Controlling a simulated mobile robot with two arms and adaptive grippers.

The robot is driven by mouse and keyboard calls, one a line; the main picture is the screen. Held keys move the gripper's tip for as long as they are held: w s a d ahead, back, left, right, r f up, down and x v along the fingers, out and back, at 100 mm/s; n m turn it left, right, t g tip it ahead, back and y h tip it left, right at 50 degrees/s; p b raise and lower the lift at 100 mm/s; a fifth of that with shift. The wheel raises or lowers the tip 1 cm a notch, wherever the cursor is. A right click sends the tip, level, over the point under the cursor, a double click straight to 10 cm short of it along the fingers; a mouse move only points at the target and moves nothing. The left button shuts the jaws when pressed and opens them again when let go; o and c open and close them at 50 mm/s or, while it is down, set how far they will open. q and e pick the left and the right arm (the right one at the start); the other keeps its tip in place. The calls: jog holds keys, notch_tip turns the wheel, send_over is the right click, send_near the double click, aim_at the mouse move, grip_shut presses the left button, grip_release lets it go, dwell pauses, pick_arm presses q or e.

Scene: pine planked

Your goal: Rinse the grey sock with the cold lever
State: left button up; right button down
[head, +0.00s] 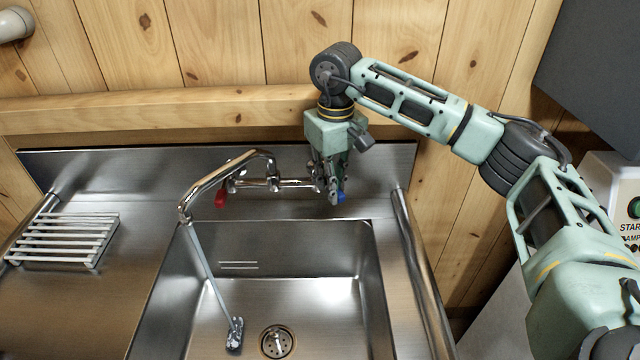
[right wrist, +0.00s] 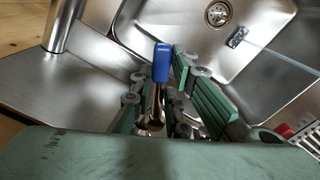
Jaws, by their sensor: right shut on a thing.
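The grey sock (head: 235,335) lies small and crumpled on the sink floor, left of the drain. A pale stream of water (head: 209,270) runs from the spout (head: 186,212) down onto it. The sock and stream also show in the right wrist view (right wrist: 238,37). The blue cold lever (head: 341,197) is at the right end of the tap. My right gripper (head: 331,192) reaches down from above and is shut on this lever. In the right wrist view, the blue tip (right wrist: 161,62) sticks out between the fingers. My left gripper is out of view.
The red lever (head: 221,199) is at the tap's left end. The steel sink (head: 310,300) has a round drain (head: 277,342). A slatted rack (head: 62,240) stands on the left drainboard. A metal rail (head: 420,270) runs along the right edge. A machine with a green button (head: 634,207) stands at right.

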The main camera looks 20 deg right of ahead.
jog(key=shift+a, duration=0.1)
jog(key=c, duration=1.7)
grip_release()
jog(key=shift+r, duration=0.15)
notch_tip(320, 180, up, 12)
jog(key=shift+f, duration=0.1)
